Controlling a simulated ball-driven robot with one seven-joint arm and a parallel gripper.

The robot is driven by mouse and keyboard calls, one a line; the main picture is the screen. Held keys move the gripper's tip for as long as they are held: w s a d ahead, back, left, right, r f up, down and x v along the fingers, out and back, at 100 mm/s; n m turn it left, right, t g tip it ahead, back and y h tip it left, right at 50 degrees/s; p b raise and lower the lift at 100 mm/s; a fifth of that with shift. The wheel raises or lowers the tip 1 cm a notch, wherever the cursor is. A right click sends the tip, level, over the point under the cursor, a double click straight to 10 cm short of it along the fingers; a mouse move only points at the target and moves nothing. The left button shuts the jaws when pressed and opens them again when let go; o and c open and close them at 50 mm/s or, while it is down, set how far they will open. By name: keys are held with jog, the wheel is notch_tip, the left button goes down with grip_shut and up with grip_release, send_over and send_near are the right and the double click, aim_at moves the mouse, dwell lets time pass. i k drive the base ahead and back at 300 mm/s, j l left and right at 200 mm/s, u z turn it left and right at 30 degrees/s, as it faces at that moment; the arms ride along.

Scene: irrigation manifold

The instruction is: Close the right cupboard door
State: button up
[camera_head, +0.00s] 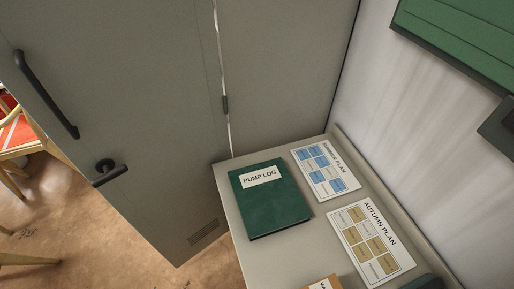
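A large grey door (120,95) fills the left half of the view. It carries a long black bar handle (46,95) and a black lever handle (108,174) near its left edge. A vent grille (204,232) is low on it. A bright narrow gap with a dark hinge (225,104) runs between this door and a grey panel (280,65) to the right. The door's left edge stands out over the floor, so it looks swung open. Whether this is the right cupboard door I cannot tell; no cupboard interior shows. My gripper is not in view.
A grey counter (237,213) holds a green pump log (270,210), two plan sheets (325,170) (371,240) and other partly cut-off items. A green box (465,40) is on the right wall. Wooden chairs (20,130) stand at left on brown floor (75,235).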

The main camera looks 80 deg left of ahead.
aim_at(137, 85)
jog(key=u, duration=2.45)
